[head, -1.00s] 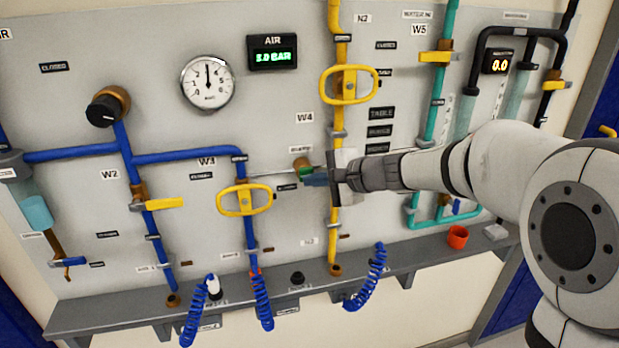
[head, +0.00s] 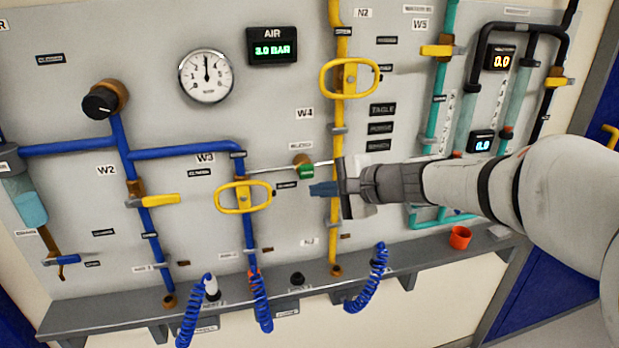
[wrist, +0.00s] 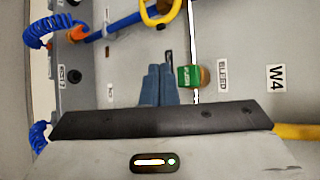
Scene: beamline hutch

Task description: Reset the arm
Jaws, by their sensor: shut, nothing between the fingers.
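My gripper (head: 324,188) reaches in from the right in the head view, in front of the yellow N2 pipe (head: 334,232). Its blue fingers are shut with nothing between them and also show in the wrist view (wrist: 160,84). The fingertips point left, a little below the green push button (head: 306,171) on its brass fitting. In the wrist view the green button (wrist: 189,76) is just right of the fingertips, and the fingers appear apart from it. How far the fingers are from the panel is hard to tell.
A yellow oval handle (head: 244,197) at W3 lies left of the fingers, another (head: 349,78) above on the N2 line. A grey shelf (head: 225,307) with blue coiled hoses (head: 262,301) and a red cup (head: 460,237) runs below. A gauge (head: 206,76) and air display (head: 273,46) sit above.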

